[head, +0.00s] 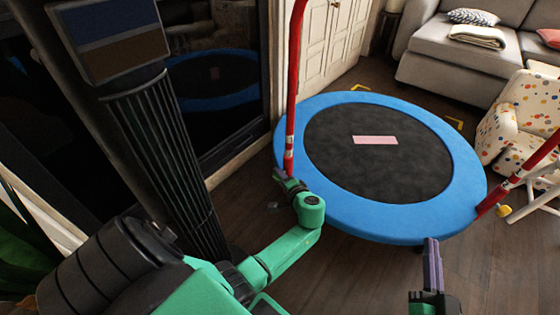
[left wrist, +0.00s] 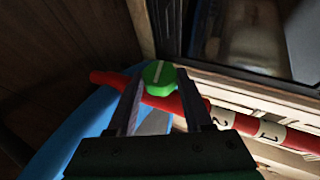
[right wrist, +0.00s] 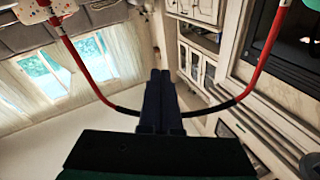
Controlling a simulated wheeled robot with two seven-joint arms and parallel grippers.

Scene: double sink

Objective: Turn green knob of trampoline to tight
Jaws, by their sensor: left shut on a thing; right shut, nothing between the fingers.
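The trampoline (head: 400,224) has a blue padded rim and a black mat, and stands on the floor. A red post (head: 294,80) rises at its left edge. The green knob (left wrist: 158,76), with a pale line across its face, sits on this red post (left wrist: 106,78) in the left wrist view. My left gripper (head: 285,181) is at the foot of the post, its fingers on either side of the knob and shut on it. The knob is hidden in the head view. My right gripper (head: 432,243) is shut and empty, in front of the rim's near right edge.
A second red post (head: 520,175) with a yellow knob (head: 504,210) stands on the trampoline's right. A dotted armchair (head: 510,125) and grey sofa (head: 470,65) are behind. A dark ribbed column (head: 165,150) stands left of my left arm.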

